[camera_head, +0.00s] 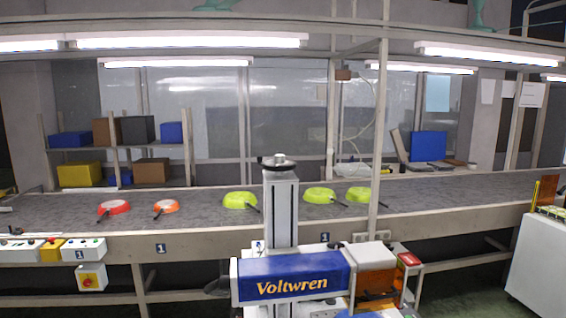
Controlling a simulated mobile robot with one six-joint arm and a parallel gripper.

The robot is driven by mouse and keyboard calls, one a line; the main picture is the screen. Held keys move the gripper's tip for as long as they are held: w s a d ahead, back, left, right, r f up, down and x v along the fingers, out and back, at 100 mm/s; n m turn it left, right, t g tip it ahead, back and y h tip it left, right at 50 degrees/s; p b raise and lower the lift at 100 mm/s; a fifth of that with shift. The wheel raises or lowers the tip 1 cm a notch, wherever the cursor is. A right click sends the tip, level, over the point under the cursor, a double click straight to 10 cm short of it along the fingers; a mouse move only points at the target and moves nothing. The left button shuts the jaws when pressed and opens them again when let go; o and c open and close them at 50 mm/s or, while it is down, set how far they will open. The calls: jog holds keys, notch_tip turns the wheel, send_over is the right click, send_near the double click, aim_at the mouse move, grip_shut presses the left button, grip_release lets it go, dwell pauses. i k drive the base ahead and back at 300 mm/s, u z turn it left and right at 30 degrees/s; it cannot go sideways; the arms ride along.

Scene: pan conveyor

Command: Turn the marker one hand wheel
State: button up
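A dark hand wheel (265,161) with a light hub sits flat on top of a pale upright column (282,212) near the middle of the view. In front of the column's lower part is a blue marker housing (290,277) lettered "Voltwren", with an orange-brown part at its right end. The wheel's rim is small in this view, and I cannot tell its turned position. My gripper is not in view.
A long conveyor (80,220) runs behind the column, carrying red-orange pans (115,207) and yellow-green pans (240,201). A thin post (379,130) stands right of the wheel. Control boxes (85,250) are at left, a white cabinet (535,262) at right.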

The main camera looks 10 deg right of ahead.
aim_at(278, 164)
jog(key=z, duration=0.7)
jog(key=k, duration=0.2)
jog(key=u, duration=2.35)
jog(key=i, duration=1.15)
jog(key=z, duration=0.15)
